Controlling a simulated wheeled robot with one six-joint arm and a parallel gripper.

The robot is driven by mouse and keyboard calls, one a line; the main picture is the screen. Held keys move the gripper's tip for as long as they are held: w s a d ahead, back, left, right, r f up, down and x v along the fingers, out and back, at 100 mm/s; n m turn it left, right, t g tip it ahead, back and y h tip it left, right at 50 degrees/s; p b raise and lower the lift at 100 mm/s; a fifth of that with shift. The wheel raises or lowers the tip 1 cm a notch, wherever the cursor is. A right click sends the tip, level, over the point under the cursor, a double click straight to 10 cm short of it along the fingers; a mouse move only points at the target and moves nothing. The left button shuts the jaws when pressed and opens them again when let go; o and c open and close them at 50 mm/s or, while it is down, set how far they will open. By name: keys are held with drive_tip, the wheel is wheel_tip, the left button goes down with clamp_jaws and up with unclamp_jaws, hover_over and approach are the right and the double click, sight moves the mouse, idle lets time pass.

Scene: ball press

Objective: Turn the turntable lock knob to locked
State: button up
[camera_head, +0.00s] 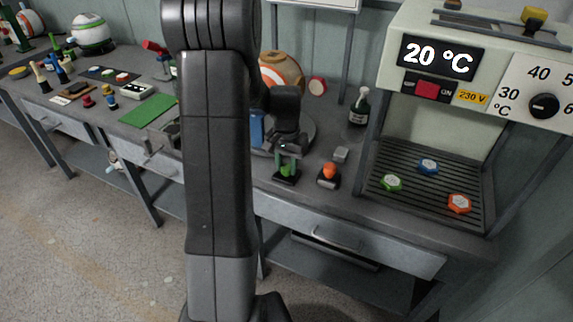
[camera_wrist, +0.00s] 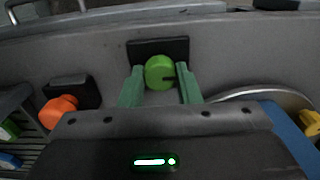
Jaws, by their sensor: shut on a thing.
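The green knob (camera_wrist: 159,72) sits on a dark base plate (camera_wrist: 172,47) on the bench, in front of the turntable. It has a dark mark on its right side in the wrist view. My gripper (camera_wrist: 161,88) is at the knob, its two green fingers on either side, shut on it. In the head view my gripper (camera_head: 286,160) points down at the knob (camera_head: 285,171), mostly hidden by the fingers. The turntable (camera_head: 308,133) shows as a grey disc edge behind the gripper, and its rim (camera_wrist: 262,95) shows at the right in the wrist view. Lettering for locked is not readable.
An orange knob (camera_head: 328,171) stands close to the right, on its own dark base. A small grey block (camera_head: 341,154) and a dark bottle (camera_head: 359,107) stand behind it. The oven (camera_head: 480,60) with three coloured pieces is farther right. A blue part (camera_head: 257,128) stands left of my gripper.

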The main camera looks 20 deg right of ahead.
sight(287, 167)
drive_tip(key=o, duration=1)
wheel_tip(287, 167, up, 14)
drive_tip(key=shift+f+p, duration=0.1)
drive_tip(key=shift+p, duration=0.2)
wheel_tip(287, 167, down, 14)
drive_tip(key=shift+r+b, duration=0.1)
drive_tip(key=shift+b, duration=0.2)
